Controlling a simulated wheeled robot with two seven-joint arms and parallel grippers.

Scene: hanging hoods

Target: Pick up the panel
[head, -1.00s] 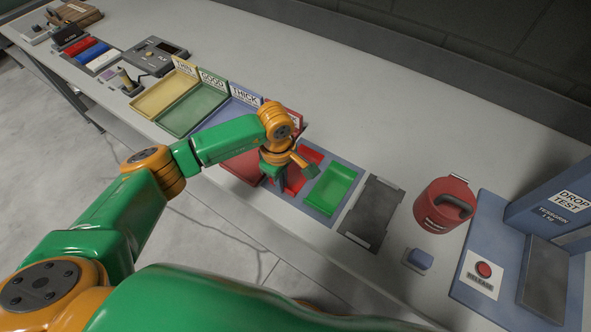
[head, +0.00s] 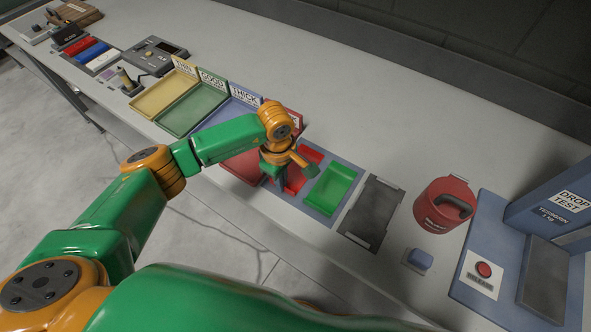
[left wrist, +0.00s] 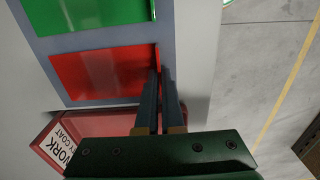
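A flat red rectangle (left wrist: 100,72) and a green one (left wrist: 85,12) sit on a blue-grey base in the left wrist view. In the head view they look like a red tray (head: 311,156) and a green tray (head: 331,191). I cannot tell which piece is the panel, or whether the red surface is a panel or the tray's floor. My left gripper (left wrist: 161,72) points down at the red rectangle's edge. Its fingers are close together with a narrow gap; whether anything is between them is unclear. In the head view my left gripper (head: 276,172) partly hides the red tray. My right gripper is not seen.
Yellow (head: 163,96), green (head: 196,108), blue and red (head: 243,165) labelled bins stand left of the gripper. A dark grey plate (head: 371,213), a red handled weight (head: 444,203) and a drop-test stand (head: 553,200) are to the right. The table's back strip is clear.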

